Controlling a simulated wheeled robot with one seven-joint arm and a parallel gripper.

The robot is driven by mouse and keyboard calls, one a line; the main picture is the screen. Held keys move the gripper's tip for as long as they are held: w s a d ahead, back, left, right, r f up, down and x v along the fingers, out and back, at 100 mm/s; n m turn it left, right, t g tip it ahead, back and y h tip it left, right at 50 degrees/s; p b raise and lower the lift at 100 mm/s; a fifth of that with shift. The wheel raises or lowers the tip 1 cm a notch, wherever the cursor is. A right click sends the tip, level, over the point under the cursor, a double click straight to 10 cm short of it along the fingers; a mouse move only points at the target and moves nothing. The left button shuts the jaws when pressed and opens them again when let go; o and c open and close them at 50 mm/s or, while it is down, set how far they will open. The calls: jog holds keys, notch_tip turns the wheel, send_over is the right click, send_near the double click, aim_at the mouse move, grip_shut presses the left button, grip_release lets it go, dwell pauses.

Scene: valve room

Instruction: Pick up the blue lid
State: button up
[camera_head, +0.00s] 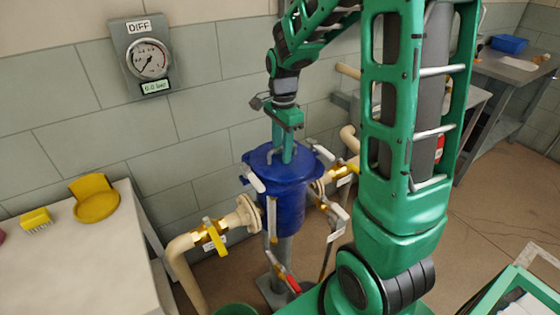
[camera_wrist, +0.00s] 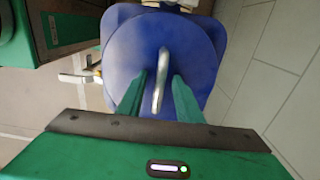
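The blue lid (camera_head: 262,161) sits on top of a dark blue vessel (camera_head: 285,207) in the middle of the head view. In the wrist view the round lid (camera_wrist: 128,48) fills the upper middle, with a pale metal handle (camera_wrist: 163,66) standing on it. My gripper (camera_head: 283,158) is right above the lid, pointing down. In the wrist view its two green fingers (camera_wrist: 160,90) stand on either side of the handle, with a gap showing on both sides. The gripper is open and holds nothing.
Clamp arms ring the vessel, and pipes with yellow-handled valves (camera_head: 214,237) join its sides. A pressure gauge (camera_head: 149,60) hangs on the wall. A pale table (camera_head: 75,255) at left carries a yellow round object (camera_head: 96,205) and a yellow brush (camera_head: 36,219).

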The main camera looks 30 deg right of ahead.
grip_shut()
jog(key=shift+w+r, duration=0.1)
dwell(1.2)
